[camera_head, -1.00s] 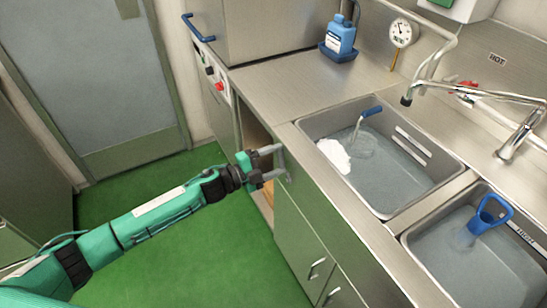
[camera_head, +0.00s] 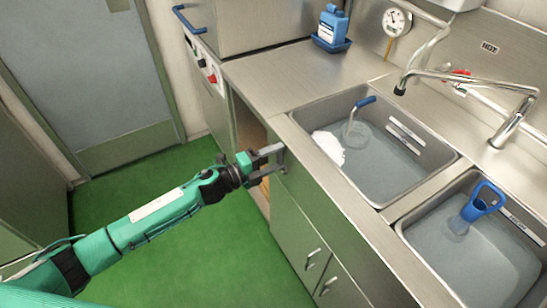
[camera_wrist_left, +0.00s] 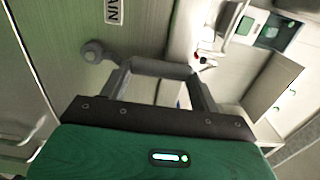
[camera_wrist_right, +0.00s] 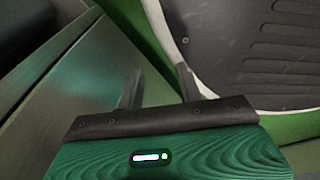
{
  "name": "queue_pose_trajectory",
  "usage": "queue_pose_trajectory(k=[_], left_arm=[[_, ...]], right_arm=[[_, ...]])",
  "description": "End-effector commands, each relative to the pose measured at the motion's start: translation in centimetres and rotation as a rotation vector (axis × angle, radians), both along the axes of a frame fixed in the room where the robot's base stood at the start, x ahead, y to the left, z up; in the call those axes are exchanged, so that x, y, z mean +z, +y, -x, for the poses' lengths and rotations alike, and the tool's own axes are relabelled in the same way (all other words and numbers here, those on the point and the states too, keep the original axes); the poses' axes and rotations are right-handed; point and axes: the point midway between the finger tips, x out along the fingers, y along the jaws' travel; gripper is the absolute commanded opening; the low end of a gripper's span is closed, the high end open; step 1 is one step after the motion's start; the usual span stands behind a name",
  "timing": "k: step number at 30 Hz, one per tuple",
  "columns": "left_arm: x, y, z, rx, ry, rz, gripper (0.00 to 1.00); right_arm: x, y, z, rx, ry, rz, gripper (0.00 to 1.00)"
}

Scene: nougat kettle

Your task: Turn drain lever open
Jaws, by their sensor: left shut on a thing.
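The drain lever (camera_wrist_left: 160,68) is a grey bar below a plate ending in "AIN" (camera_wrist_left: 113,10) in the left wrist view. A round grey knob (camera_wrist_left: 93,52) sits beside it on the metal panel. My left gripper (camera_wrist_left: 161,76) is shut on the lever, its two fingers at either end of the visible bar. In the head view, my left gripper (camera_head: 270,155) is at the cabinet front below the left sink basin (camera_head: 385,190), and the lever is small and partly hidden there. My right gripper (camera_wrist_right: 158,80) is open and empty in the right wrist view.
The left basin holds water, a white lump (camera_head: 328,146) and a blue-handled tool (camera_head: 357,115). The right basin (camera_head: 470,262) holds water and a blue scoop (camera_head: 480,205). A cabinet opening (camera_head: 250,135) is behind my left gripper. Green floor (camera_head: 190,245) is clear.

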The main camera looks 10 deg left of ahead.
Motion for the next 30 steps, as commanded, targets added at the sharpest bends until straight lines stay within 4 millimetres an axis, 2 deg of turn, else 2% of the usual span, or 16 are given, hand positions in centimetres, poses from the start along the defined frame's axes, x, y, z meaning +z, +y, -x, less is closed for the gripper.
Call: queue_pose_trajectory(k=[3,4,7,15,19,23,30], left_arm=[[-0.1,0.0,0.1,-0.002,-0.003,-0.005,0.22],[-0.1,0.0,0.1,-0.002,-0.003,-0.005,0.67],[-0.1,0.0,0.1,-0.002,-0.002,-0.004,0.85],[-0.1,0.0,0.1,-0.001,-0.001,-0.002,0.85],[-0.1,0.7,0.5,0.000,0.000,-0.002,0.85],[-0.2,2.4,1.8,-0.001,0.002,-0.004,0.85],[-0.3,6.8,5.0,0.000,0.001,-0.005,0.85]], right_arm=[[0.0,0.0,0.0,0.000,0.000,0.000,0.36],[0.0,0.0,0.0,0.000,0.000,0.000,0.36],[0.0,0.0,0.0,0.000,0.001,0.000,0.36],[-0.1,-0.1,0.3,0.000,0.005,0.001,0.36],[-0.1,-0.1,0.3,0.000,0.006,0.001,0.36],[0.0,-0.1,0.4,0.000,0.006,0.001,0.36],[-0.4,-0.1,0.5,0.000,0.010,0.002,0.36]])
